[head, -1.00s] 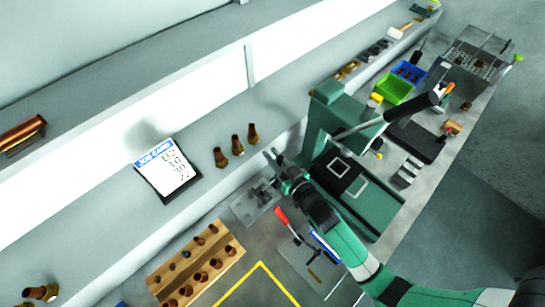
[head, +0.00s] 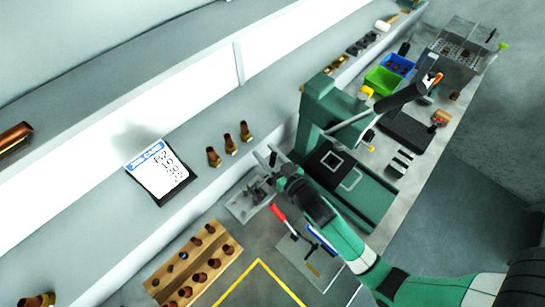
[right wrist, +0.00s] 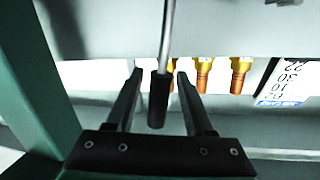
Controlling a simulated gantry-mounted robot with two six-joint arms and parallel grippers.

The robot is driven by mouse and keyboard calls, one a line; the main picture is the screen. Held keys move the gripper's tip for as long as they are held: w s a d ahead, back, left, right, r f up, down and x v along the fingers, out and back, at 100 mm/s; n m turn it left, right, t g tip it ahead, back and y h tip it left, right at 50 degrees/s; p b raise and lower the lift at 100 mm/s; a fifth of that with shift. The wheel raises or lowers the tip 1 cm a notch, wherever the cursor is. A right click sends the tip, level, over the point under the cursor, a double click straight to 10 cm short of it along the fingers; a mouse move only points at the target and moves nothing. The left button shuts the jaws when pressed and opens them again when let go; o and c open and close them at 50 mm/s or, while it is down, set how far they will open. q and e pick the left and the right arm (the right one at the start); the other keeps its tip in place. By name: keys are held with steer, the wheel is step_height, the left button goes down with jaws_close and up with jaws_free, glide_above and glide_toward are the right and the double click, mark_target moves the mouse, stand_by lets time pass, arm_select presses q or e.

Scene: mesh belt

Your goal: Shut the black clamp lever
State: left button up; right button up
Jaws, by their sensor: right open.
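The black clamp lever shows in the right wrist view as a thin metal rod with a black grip (right wrist: 158,100). The grip lies between the two fingers of my right gripper (right wrist: 158,88), which are apart, with a gap visible at the right. In the head view my right gripper (head: 268,160) is above the metal clamp base (head: 248,203) beside the green press. The gripper and wrist hide part of the clamp there. My left gripper is not in view.
A green press (head: 325,105) stands close to the right of my right gripper. A red-handled clamp (head: 278,212) is just below it in the head view. A wooden rack (head: 180,262) holds brass fittings. Several fittings (head: 229,144) and a job card (head: 160,170) are on the shelf.

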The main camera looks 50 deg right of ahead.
steer(key=v, duration=1.1)
steer(key=shift+s+b, duration=0.2)
steer(key=shift+b, duration=0.15)
